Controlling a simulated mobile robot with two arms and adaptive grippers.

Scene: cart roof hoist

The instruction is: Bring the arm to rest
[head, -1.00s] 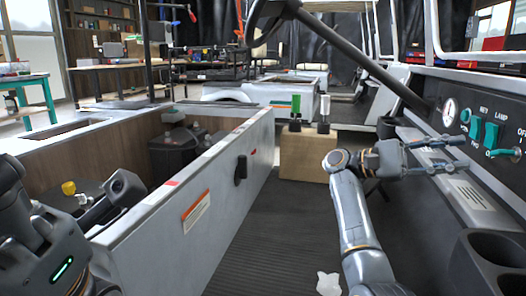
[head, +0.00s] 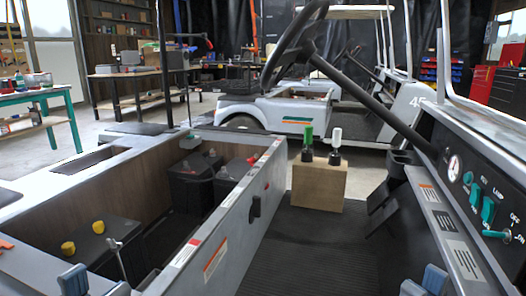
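My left gripper (head: 97,284) shows only at the bottom edge on the left, as two blue-grey finger parts with a gap between them. It is over the near end of the open cart compartment (head: 150,170). My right gripper (head: 424,284) also shows only at the bottom edge, right of centre, with two finger parts apart. It is low, left of the dashboard (head: 440,215) and apart from the switches (head: 487,208). Nothing shows between the fingers of either gripper. Most of both grippers and both arms is out of view.
Dark batteries (head: 192,182) and yellow caps (head: 98,227) are in the compartment. The steering column (head: 375,98) slants across at right. The ribbed floor (head: 300,250) looks clear.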

